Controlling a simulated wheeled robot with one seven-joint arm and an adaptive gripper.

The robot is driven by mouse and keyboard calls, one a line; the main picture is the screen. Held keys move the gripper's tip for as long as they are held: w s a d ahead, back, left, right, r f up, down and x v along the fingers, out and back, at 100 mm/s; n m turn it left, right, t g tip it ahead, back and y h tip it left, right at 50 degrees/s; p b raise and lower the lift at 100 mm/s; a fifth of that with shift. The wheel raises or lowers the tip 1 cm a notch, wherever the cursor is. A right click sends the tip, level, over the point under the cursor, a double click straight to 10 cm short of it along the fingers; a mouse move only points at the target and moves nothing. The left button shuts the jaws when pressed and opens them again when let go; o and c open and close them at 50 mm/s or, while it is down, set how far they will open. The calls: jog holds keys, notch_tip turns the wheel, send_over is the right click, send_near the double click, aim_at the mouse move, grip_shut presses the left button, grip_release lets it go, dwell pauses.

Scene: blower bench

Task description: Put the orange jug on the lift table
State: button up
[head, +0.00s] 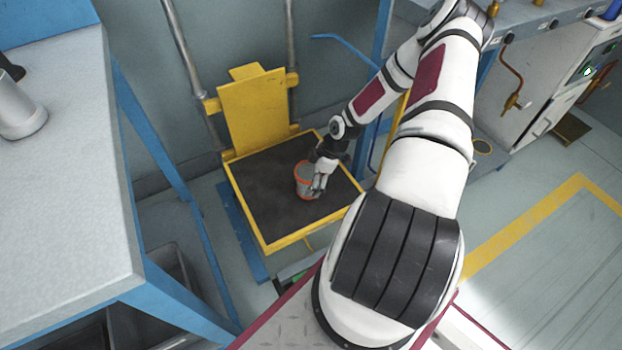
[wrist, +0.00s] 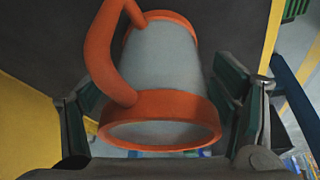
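The orange jug (head: 302,183) is on the dark top of the yellow-edged lift table (head: 262,207), right of its middle in the head view. The wrist view shows the jug (wrist: 165,68) with its grey body, orange bands and an orange handle on the left. My gripper (head: 319,184) is down at the jug's right side in the head view. In the wrist view its green-padded fingers (wrist: 160,95) stand on both sides of the jug, apart, with a small gap showing at the right finger. The handle hides part of the left side.
A pale bench (head: 65,190) with blue legs stands left, with a grey cylindrical object (head: 20,112) on it. A yellow upright plate (head: 253,110) and metal poles rise behind the lift table. A grey cabinet (head: 555,85) is at right. The floor at right is clear.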

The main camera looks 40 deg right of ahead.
jog(key=p+v, duration=0.5)
jog(key=v, duration=0.8)
jog(key=s+a+r+m+g+h, duration=0.2)
jog(key=a+r, duration=0.2)
jog(key=r, duration=0.6)
jog(key=s+a+r+m+g+h, duration=0.1)
jog(key=a+r+h, duration=0.15)
jog(key=r, duration=0.75)
jog(key=s+a+r+m+g+h, duration=0.15)
jog(key=a+r, duration=0.25)
jog(key=r, duration=0.6)
jog(key=s+a+r+m+t+y, duration=0.1)
jog(key=s+a+r+m, duration=0.2)
jog(key=s+a+r, duration=0.3)
jog(key=s+a+r+m+t+y, duration=0.1)
jog(key=s+a+r+m, duration=0.2)
jog(key=s+a, duration=0.9)
notch_tip(320, 180, up, 3)
jog(key=shift+s+r+y, duration=0.15)
jog(key=shift+s+y, duration=0.15)
jog(key=shift+s, duration=0.15)
jog(key=shift+a, duration=0.1)
